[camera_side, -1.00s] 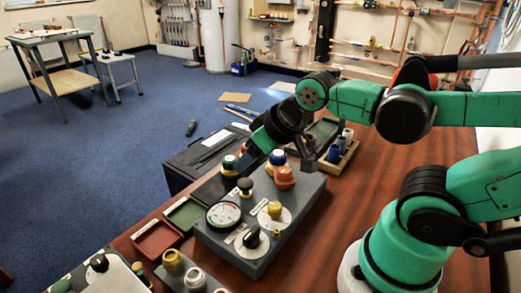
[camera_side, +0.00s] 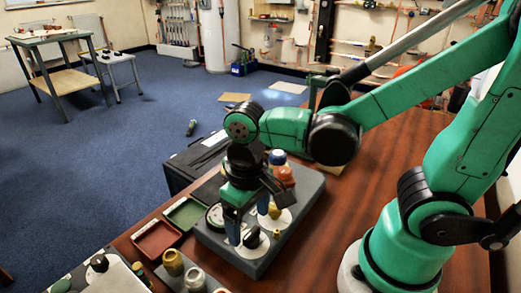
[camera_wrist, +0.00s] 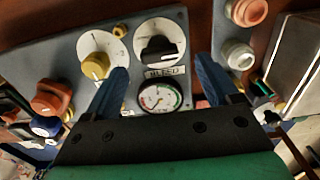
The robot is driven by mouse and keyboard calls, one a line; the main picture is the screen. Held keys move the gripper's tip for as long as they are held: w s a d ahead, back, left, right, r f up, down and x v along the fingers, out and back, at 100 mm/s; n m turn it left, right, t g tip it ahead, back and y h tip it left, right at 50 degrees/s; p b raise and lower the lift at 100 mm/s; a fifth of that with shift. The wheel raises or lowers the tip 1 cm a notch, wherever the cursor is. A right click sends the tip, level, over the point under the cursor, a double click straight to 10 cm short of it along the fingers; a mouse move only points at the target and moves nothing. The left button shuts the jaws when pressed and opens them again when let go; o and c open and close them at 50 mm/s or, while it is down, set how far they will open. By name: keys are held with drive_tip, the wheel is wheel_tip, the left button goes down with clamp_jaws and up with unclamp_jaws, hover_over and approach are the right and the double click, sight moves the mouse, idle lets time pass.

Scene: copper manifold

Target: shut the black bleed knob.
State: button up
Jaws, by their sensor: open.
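The black bleed knob (camera_wrist: 158,49) sits on a white round dial, above a label reading BLEED in the wrist view. Its bar lies roughly crosswise, with a pale mark towards the right. It also shows in the side view (camera_side: 251,239), partly behind a finger. My gripper (camera_wrist: 162,66) is open and empty. In the wrist view its two blue fingers point towards the knob, one on each side. In the side view the gripper (camera_side: 248,228) points down over the panel, close to the knob. I cannot tell whether a finger touches it.
The grey panel (camera_side: 285,240) also carries a yellow knob (camera_wrist: 96,66), a gauge (camera_wrist: 160,97) and an orange knob (camera_wrist: 50,97). Red (camera_side: 157,238) and green (camera_side: 185,213) trays lie left of it. Jars (camera_side: 172,262) stand in front. Bare wooden table lies to the right.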

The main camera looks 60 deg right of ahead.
sight(252, 238)
drive_tip(key=shift+f, duration=1.2)
clamp_jaws()
